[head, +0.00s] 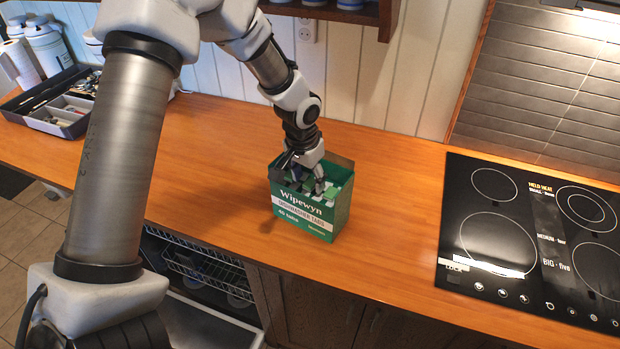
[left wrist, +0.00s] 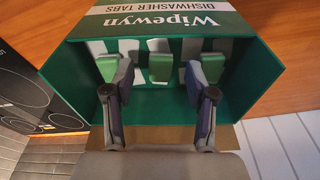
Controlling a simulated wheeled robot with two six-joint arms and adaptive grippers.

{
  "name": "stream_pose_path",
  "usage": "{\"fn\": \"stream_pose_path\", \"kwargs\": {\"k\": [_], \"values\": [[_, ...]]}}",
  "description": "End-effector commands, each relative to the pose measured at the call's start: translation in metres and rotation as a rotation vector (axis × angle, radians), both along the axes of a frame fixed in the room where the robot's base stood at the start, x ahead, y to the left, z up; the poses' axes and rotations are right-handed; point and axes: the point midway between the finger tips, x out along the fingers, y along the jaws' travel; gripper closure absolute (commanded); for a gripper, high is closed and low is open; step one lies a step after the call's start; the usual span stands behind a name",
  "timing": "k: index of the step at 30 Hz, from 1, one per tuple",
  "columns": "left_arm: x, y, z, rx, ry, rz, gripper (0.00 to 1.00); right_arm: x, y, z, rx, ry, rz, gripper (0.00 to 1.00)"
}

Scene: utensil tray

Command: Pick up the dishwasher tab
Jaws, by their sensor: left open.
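The dishwasher tabs, green and white, sit inside an open green Wipewyn box (head: 305,213) on the wooden counter. In the left wrist view, the middle tab (left wrist: 160,66) lies between the fingers of my left gripper (left wrist: 161,88), with a gap on each side. Another tab (left wrist: 108,66) is partly behind the left finger and one (left wrist: 212,68) is partly behind the right finger. In the head view my left gripper (head: 305,182) points down into the box's open top, fingers apart. The box wall hides its fingertips there. My right gripper is not in view.
A black cooktop (head: 535,240) lies to the right on the counter (head: 390,190). A utensil tray (head: 60,115) stands at the far left. A dishwasher rack (head: 200,265) shows below the counter's front edge. A shelf (head: 340,12) hangs behind my left arm.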

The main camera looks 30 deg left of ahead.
Motion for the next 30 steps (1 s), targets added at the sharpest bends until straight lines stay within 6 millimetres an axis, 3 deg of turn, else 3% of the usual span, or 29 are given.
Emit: {"fn": "stream_pose_path", "kwargs": {"k": [7, 8, 9, 12, 30], "values": [[0.0010, 0.0000, -0.0073, 0.000, -0.002, 0.000, 0.44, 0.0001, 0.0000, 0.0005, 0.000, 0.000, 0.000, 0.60], [0.0010, 0.0000, -0.0073, 0.000, -0.002, 0.000, 0.47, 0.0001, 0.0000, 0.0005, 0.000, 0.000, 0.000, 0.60], [0.0010, 0.0000, -0.0072, 0.000, -0.002, 0.000, 0.61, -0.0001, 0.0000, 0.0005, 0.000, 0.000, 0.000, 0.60], [0.0009, 0.0000, -0.0072, -0.001, -0.001, 0.000, 0.91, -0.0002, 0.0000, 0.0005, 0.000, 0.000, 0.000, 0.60], [0.0012, 0.0000, -0.0050, -0.001, -0.002, 0.001, 0.91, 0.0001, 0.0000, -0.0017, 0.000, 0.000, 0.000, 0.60]]}}
